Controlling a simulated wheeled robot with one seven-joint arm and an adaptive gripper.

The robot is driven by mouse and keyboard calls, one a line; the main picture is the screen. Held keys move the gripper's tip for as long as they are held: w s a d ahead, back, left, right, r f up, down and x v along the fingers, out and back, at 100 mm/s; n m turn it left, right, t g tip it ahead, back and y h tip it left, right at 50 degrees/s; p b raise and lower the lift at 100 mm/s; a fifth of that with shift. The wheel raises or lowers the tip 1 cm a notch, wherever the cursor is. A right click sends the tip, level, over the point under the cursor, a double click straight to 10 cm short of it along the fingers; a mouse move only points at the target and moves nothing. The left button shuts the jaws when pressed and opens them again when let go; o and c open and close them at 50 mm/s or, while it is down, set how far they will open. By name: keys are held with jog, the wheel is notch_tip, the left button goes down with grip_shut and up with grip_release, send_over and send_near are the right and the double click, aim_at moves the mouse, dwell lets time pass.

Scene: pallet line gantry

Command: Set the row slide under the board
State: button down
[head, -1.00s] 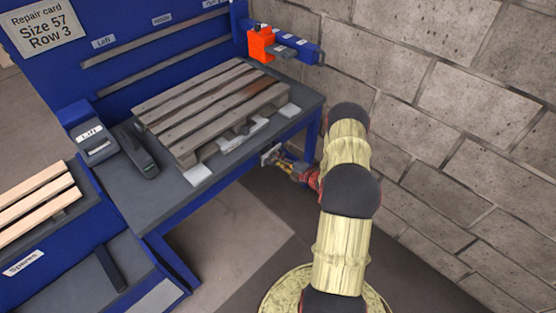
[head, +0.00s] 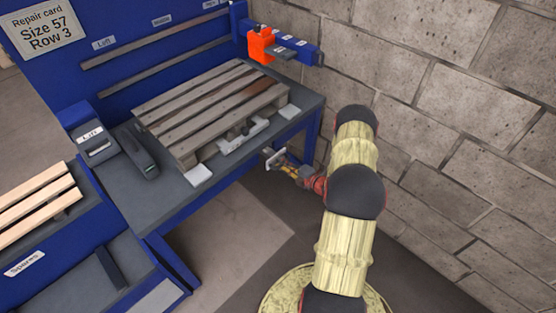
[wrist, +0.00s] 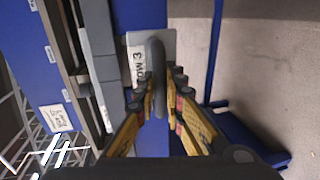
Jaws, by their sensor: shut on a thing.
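The row slide shows in the wrist view as a grey plate (wrist: 168,42) marked "ROW 3" with a dark upright handle (wrist: 157,75). My gripper (wrist: 160,98) is shut on that handle, one finger on each side. In the head view my gripper (head: 284,168) is at the bench's front edge, below and right of the pallet, with the plate (head: 274,159) at its tip. A pale grey piece (head: 243,136) shows under the pallet's front side.
White pads (head: 197,175) show beside the pallet's corners. An orange tool (head: 261,45) sits on a blue bracket at the back. A "Lift" control box (head: 97,146) stands left. A block wall (head: 450,120) is close on the right. A repair card (head: 43,28) reads Size 57, Row 3.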

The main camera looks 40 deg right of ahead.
jog(key=v, duration=0.2)
jog(key=f+v, duration=0.1)
jog(key=v, duration=0.2)
jog(key=shift+s+p, duration=0.25)
jog(key=shift+p, duration=0.1)
jog(key=c, duration=2.2)
grip_release()
jog(key=a+v, duration=0.1)
jog(key=v, duration=1.1)
jog(key=shift+d, duration=0.4)
